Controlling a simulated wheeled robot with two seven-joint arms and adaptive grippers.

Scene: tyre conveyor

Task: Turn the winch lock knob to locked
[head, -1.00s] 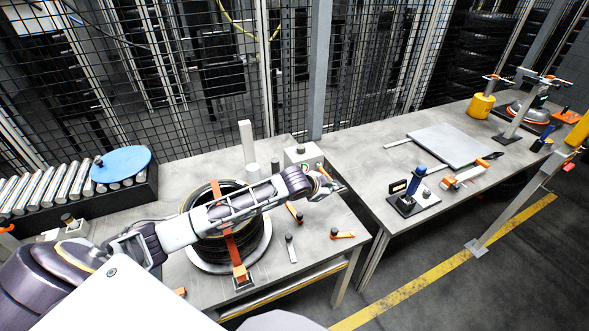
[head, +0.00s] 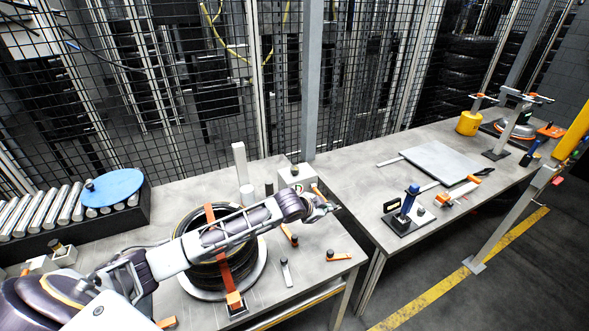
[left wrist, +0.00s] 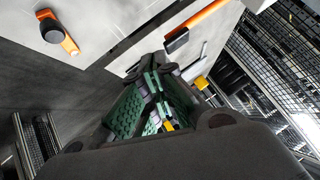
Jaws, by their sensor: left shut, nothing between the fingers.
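Which part is the winch lock knob I cannot tell for certain. A pale box (head: 296,178) with a small dark knob on top stands at the back right of the near table, with an orange handle (head: 318,191) beside it. My left gripper (head: 328,208) is just in front of that handle, above the table's right edge. In the left wrist view its green-padded fingers (left wrist: 155,108) are shut and empty. That view also shows an orange piece with a dark round knob (left wrist: 54,33) and an orange bar with a black end (left wrist: 197,25), both apart from the fingers. My right gripper is out of view.
My left arm passes over a strapped tyre (head: 188,262) on the near table. Small orange-ended tools (head: 339,256) lie on its right side. The far table (head: 350,180) holds a grey plate (head: 446,162) and a blue-handled device (head: 410,200). A gap separates the tables.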

